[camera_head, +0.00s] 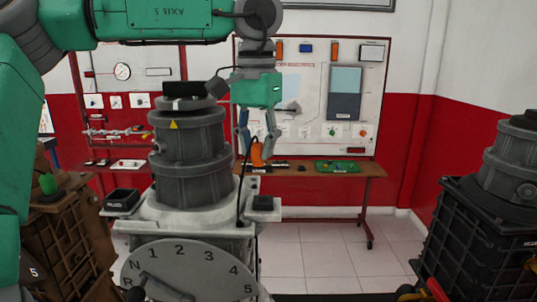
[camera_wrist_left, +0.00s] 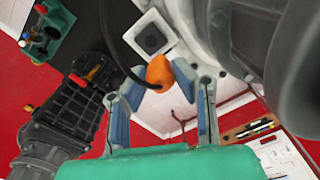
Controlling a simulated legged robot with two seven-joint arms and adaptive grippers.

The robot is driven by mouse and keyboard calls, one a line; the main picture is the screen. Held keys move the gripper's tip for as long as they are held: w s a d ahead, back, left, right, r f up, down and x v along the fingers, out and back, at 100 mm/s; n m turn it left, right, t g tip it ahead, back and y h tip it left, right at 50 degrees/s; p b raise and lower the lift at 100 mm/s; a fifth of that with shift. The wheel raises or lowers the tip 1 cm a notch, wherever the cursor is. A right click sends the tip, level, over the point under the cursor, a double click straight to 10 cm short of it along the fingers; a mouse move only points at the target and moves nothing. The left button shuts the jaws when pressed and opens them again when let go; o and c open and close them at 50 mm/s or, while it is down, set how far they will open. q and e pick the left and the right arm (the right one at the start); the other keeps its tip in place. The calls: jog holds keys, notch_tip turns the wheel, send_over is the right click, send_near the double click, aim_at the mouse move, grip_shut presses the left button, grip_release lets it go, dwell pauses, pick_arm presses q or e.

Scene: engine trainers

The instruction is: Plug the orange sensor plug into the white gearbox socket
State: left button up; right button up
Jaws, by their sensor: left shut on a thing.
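My left gripper (camera_head: 258,156) is shut on the orange sensor plug (camera_head: 257,153) and holds it in the air beside the grey housing of the white gearbox (camera_head: 195,214). In the left wrist view the plug (camera_wrist_left: 159,70) sits between the fingertips, with a black cable running from it. A square white socket with a dark opening (camera_wrist_left: 152,38) lies just beyond the plug, apart from it. In the head view the dark-topped socket (camera_head: 263,203) is on the gearbox's right side, below the plug. My right gripper is not in view.
Another black box (camera_head: 122,198) sits on the gearbox's left side. A brown gearbox (camera_head: 65,235) stands at left, a black gearbox (camera_head: 480,240) at right. A table (camera_head: 345,171) with a green board (camera_head: 340,166) stands behind. The tiled floor between is clear.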

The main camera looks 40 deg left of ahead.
aim_at(259, 165)
pick_arm(q)
jog(key=d, duration=0.2)
jog(key=shift+w+d+f, duration=0.3)
jog(key=shift+f, duration=0.35)
jog(key=a+f, duration=0.1)
jog(key=s+a+f, duration=0.1)
jog(key=f, duration=0.1)
jog(key=shift+a+f+b, duration=0.15)
jog(key=shift+b, duration=0.15)
jog(key=shift+w+f, duration=0.15)
jog(key=shift+f, duration=0.15)
jog(key=shift+w+f, duration=0.1)
jog(key=shift+f, duration=0.1)
jog(key=shift+d, duration=0.35)
jog(key=shift+d+r, duration=0.15)
jog(key=shift+d, duration=0.5)
jog(key=shift+a+f, duration=0.25)
jog(key=shift+a, duration=0.7)
jog(key=shift+s+d+r, duration=0.15)
jog(key=shift+s+d, duration=0.05)
jog(key=shift+d, duration=0.55)
jog(key=shift+d+p, duration=0.3)
jog(key=shift+d, duration=0.15)
jog(key=shift+a, duration=0.7)
jog(key=shift+d, duration=0.65)
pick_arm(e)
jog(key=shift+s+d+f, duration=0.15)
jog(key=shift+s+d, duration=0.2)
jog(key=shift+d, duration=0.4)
